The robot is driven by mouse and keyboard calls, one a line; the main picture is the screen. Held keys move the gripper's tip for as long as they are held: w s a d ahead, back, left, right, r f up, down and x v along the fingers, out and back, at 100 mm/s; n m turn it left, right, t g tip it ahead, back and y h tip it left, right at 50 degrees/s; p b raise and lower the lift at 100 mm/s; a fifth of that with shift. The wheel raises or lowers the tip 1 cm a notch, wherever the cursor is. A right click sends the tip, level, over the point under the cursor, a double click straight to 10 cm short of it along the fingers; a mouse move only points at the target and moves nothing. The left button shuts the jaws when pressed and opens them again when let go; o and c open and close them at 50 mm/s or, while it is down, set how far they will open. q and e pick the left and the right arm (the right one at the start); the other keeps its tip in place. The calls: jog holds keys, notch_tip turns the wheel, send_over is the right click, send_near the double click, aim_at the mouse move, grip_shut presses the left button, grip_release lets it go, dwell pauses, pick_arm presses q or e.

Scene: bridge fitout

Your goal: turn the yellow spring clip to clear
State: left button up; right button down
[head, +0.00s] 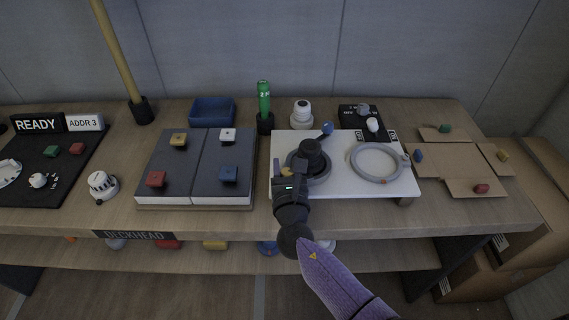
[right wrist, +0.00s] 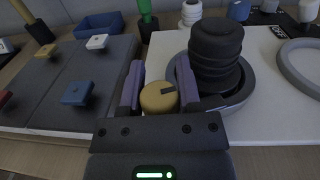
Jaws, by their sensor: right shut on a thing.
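The yellow spring clip (right wrist: 157,99) is a round yellow knob with a short dark mark on its top. It sits at the left part of the white board (head: 343,186), beside a dark round base with a black ribbed dome (right wrist: 214,55). My right gripper (right wrist: 159,86) is shut on the clip, with one purple-lined finger on each side of it. In the head view my right gripper (head: 284,171) mostly hides the clip. I cannot read any clear mark beside it. My left gripper is not in view.
A grey ring (head: 377,144) lies on the board's right. Left of the board is a dark two-panel case (head: 205,160) with coloured knobs. A green cylinder (head: 264,98), a white fitting (head: 302,110) and a blue tray (head: 212,111) stand behind. Cardboard flaps (head: 461,187) lie at right.

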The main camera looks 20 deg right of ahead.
jog(key=shift+s+d+f+m+g+h+b, duration=0.15)
jog(key=shift+m+g+h, duration=0.3)
jog(key=shift+m+h, duration=0.55)
jog(key=shift+w+d+r+m+g+h+b, duration=0.1)
jog(key=shift+m+g+h+b, duration=0.3)
jog(key=shift+h, duration=0.9)
jog(key=shift+s+m+h, duration=0.1)
jog(key=shift+m+h, duration=0.2)
jog(key=shift+m, duration=0.1)
jog(key=shift+c, duration=1.5)
grip_release()
